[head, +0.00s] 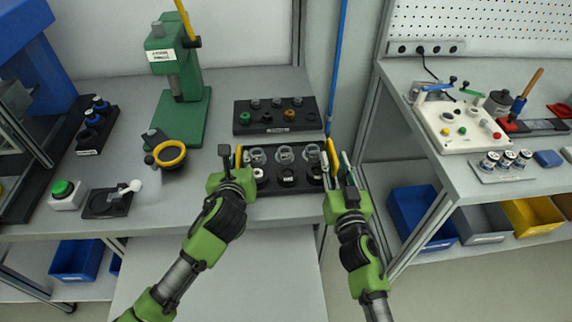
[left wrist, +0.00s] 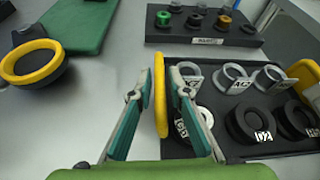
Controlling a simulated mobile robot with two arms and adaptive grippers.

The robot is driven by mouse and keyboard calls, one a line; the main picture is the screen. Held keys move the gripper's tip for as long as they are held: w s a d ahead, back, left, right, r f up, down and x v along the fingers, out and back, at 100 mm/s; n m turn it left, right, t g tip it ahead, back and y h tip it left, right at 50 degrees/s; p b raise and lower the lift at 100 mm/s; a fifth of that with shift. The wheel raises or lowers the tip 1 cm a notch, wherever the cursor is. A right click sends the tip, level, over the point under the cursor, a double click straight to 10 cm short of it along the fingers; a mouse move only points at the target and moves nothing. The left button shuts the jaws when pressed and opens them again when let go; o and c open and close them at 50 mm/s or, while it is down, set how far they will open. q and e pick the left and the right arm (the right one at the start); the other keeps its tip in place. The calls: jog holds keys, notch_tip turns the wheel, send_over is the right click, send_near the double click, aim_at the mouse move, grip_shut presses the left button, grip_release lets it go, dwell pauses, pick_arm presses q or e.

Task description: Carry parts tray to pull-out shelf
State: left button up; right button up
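The black parts tray (head: 275,190) lies on the left bench near its front edge, and also shows in the left wrist view (left wrist: 215,150). It carries clear rings at the back and dark rings plus a white one in front. A yellow upright handle stands at each end. My left gripper (head: 234,157) has its fingers on either side of the left handle (left wrist: 160,95); they look open, with a narrow gap. My right gripper (head: 335,157) stands likewise around the right handle (head: 332,152), looking open. The grey pull-out shelf (head: 220,275) extends below the bench front, bare where visible.
A second black tray (head: 270,128) sits just behind the parts tray. A green press (head: 180,100), a yellow-ringed round part (head: 168,155) and a green button box (head: 66,195) stand left. A blue post (head: 338,60) and another bench (head: 470,175) are at right.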

pick_arm(q)
jog(key=shift+w, duration=0.2)
pick_arm(e)
jog(key=shift+w, duration=0.25)
pick_arm(q)
jog(key=c, duration=0.4)
pick_arm(e)
jog(key=c, duration=0.4)
pick_arm(q)
grip_shut()
pick_arm(e)
grip_shut()
